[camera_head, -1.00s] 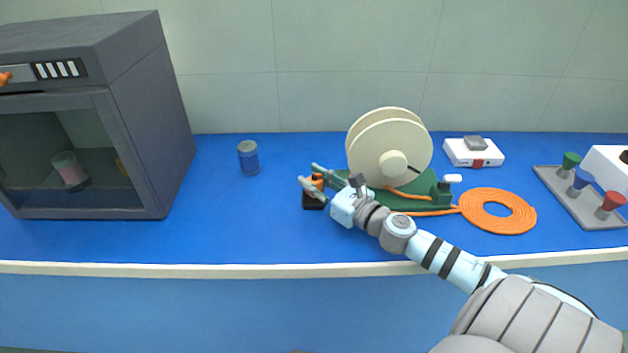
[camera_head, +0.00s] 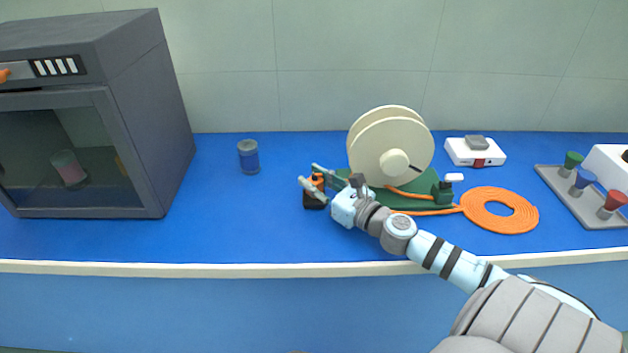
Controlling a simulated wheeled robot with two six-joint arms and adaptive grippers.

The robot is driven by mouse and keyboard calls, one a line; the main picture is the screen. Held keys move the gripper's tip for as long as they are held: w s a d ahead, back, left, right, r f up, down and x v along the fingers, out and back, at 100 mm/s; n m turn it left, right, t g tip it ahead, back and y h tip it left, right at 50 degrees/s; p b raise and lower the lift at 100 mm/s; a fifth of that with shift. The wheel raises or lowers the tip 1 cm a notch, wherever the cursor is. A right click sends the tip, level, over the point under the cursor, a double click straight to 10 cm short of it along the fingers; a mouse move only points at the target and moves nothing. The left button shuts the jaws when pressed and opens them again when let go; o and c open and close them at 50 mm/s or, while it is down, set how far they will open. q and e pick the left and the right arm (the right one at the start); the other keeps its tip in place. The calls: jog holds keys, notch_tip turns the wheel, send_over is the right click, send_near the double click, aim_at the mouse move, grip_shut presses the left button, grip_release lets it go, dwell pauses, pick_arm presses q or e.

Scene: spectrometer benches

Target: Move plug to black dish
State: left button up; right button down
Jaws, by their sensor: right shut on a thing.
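My right gripper (camera_head: 309,175) reaches in from the lower right and its two fingers are shut on a small orange plug (camera_head: 317,181). The fingers partly hide the plug. The black dish (camera_head: 313,204) is a small dark block-like shape directly below the plug, on the blue bench top. The plug is at the dish's top; I cannot tell whether it rests in it or is held just above. My left gripper is not in view.
Just right of the gripper stands a cream reel (camera_head: 388,152) on a green base (camera_head: 437,193), with a coiled orange cable (camera_head: 499,210) beside it. A blue jar (camera_head: 248,157), a dark cabinet (camera_head: 150,110), a white box (camera_head: 474,152) and a grey tray (camera_head: 548,180) stand around. The bench's left-middle is clear.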

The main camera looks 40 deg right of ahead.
jog(key=shift+s+f+b, duration=0.1)
jog(key=shift+f+b, duration=0.55)
jog(key=shift+f, duration=0.1)
jog(key=shift+a, duration=0.1)
jog(key=shift+r+p, duration=0.7)
jog(key=shift+p, duration=0.25)
jog(key=shift+r, duration=0.1)
jog(key=shift+f+b, duration=0.4)
jog(key=shift+f, duration=0.2)
dwell(0.3)
jog(key=shift+f+b, duration=0.3)
